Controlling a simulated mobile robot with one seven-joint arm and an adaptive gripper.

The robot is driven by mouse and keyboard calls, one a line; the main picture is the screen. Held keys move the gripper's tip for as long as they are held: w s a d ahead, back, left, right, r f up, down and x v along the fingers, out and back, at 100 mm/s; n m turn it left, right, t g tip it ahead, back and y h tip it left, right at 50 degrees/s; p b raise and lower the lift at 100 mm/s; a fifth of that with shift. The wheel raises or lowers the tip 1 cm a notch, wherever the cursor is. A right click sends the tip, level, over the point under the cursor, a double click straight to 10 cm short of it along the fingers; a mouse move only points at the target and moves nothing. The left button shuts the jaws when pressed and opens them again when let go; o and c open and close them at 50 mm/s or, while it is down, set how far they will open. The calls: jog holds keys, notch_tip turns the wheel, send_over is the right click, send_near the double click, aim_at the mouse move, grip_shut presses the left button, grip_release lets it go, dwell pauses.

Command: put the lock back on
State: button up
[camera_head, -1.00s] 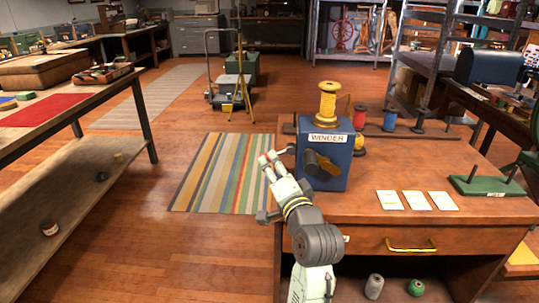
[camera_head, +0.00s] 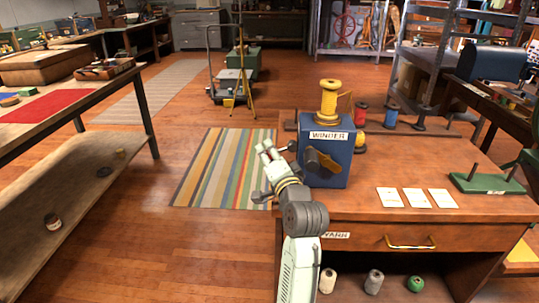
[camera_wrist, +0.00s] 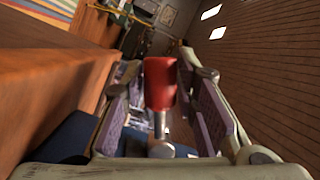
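A blue box marked WINDER (camera_head: 326,165) stands on the left end of the wooden table. My gripper (camera_head: 265,152) is just left of the box, fingers pointing up and away and spread apart. In the wrist view, a red cylinder (camera_wrist: 160,82) on a metal pin shows between the open fingers (camera_wrist: 158,85); I cannot tell whether they touch it. No part is clearly recognisable as the lock.
White cards (camera_head: 415,198) and a green stand with pegs (camera_head: 487,182) lie on the table's right side. Red (camera_head: 360,115) and blue spools (camera_head: 391,117) stand behind the box. A drawer (camera_head: 405,240) is in front. Floor with a striped rug (camera_head: 222,175) is free to the left.

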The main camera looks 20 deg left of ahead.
grip_shut()
dwell(0.3)
jog(key=shift+r, duration=0.15)
jog(key=m+p, duration=0.1)
jog(key=r+m+t+p, duration=0.1)
jog(key=m, duration=0.1)
jog(key=r+m, duration=0.1)
jog(key=shift+s+a+r+m+t+p, duration=0.1)
jog(key=shift+a+r+m+t+p, duration=0.2)
jog(key=shift+a+p, duration=0.1)
jog(key=r+m+p, duration=0.1)
jog(key=m, duration=0.1)
jog(key=r+m+t+p, duration=0.1)
jog(key=m+p, duration=0.1)
jog(key=shift+d+t, duration=0.2)
jog(key=shift+t, duration=0.1)
jog(key=shift+d+r+m+t+h+p, duration=0.1)
jog(key=shift+r+m+t+h+p, duration=0.15)
jog(key=shift+m, duration=0.35)
jog(key=shift+d+r+m+t+h+p, duration=0.1)
jog(key=shift+m+t+p, duration=0.2)
jog(key=shift+m, duration=0.3)
jog(key=shift+o, duration=2.3)
grip_release()
jog(key=shift+f, duration=0.1)
